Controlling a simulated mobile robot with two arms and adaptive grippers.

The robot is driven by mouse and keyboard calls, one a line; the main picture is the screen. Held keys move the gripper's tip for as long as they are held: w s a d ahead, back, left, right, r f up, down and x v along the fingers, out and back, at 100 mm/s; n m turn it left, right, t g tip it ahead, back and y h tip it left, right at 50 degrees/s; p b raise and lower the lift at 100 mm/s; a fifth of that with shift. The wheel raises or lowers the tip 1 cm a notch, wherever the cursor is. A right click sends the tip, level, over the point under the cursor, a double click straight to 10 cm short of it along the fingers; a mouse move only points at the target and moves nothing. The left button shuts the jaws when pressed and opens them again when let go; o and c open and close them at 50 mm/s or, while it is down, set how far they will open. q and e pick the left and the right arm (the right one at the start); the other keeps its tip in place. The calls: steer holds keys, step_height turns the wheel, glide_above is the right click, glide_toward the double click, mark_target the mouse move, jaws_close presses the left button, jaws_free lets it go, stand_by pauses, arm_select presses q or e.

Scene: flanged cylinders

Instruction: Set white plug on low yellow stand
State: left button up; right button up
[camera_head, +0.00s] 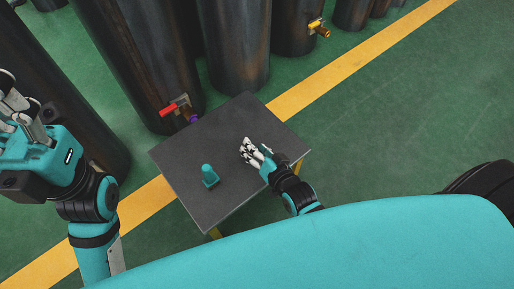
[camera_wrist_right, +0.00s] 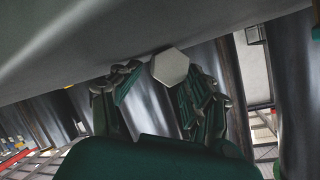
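A pale hexagonal piece (camera_wrist_right: 170,66), probably the white plug, shows between the fingertips of my right gripper (camera_wrist_right: 158,82) in the right wrist view. I cannot tell whether the fingers press on it. In the head view the right gripper (camera_head: 252,152) is over the right part of a low dark-topped table with yellow legs (camera_head: 215,130); I cannot pick out the plug there from the pale fingers. This table is the only low yellow-legged stand I see. My left gripper (camera_head: 15,108) is at the left edge, away from the table, with its fingers apart and seemingly empty.
A teal plug (camera_head: 208,175) stands on the table, left of my right gripper. Large dark cylinders (camera_head: 140,60) rise behind the table; one has a red-handled valve (camera_head: 174,107) close to the table's back edge. Green floor (camera_head: 400,110) with a yellow stripe is clear at right.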

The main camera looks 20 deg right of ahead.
steer(key=shift+s+f, duration=0.25)
steer(key=shift+s+d+r, duration=0.1)
steer(key=shift+s, duration=0.2)
steer(key=v, duration=1.1)
steer(key=shift+r, duration=0.25)
steer(key=shift+w, duration=0.1)
